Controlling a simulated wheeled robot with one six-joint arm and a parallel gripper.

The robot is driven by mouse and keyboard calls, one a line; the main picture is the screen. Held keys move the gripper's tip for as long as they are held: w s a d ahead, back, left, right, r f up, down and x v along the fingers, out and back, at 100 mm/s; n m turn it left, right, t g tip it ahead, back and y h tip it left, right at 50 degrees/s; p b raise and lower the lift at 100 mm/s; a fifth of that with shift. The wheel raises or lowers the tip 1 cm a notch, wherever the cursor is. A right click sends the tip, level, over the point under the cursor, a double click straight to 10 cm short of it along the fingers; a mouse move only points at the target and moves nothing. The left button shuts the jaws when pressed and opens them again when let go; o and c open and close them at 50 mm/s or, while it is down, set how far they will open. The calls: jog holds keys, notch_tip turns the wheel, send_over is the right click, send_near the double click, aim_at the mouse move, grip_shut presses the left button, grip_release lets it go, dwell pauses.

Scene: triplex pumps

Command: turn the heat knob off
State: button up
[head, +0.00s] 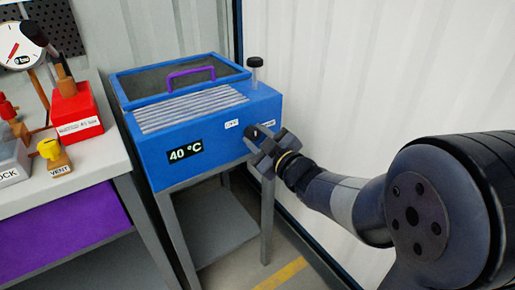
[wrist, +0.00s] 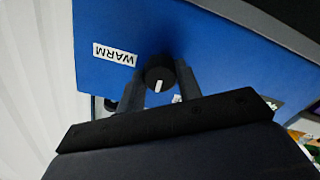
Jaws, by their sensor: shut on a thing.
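The blue heater box (head: 205,135) stands on a grey stand, with a "40 °C" display (head: 186,151) on its front. The black heat knob (wrist: 158,74) is on its blue front panel, and its white pointer mark points towards the lower edge of the wrist view, tilted slightly left. A "WARM" label (wrist: 115,54) shows upside down to the left of the knob. A second white label (wrist: 177,98) is mostly hidden by my gripper. My gripper (wrist: 158,82) is shut on the knob, one finger on each side. In the head view my gripper (head: 261,142) is at the box's front right.
A purple handle (head: 191,77) sits on the box's lid, and a black-topped post (head: 255,64) rises at its back right corner. A bench at left holds a red block (head: 76,115) and a yellow vent valve (head: 52,153). A pale corrugated wall (head: 350,70) is on the right.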

jog(key=n+b, duration=0.4)
jog(key=shift+f+n, duration=0.15)
jog(key=shift+n, duration=0.15)
jog(key=shift+n+b, duration=1.2)
jog(key=shift+n, duration=0.4)
jog(key=shift+r, duration=0.2)
jog(key=o, duration=1)
jog(key=shift+c, duration=0.2)
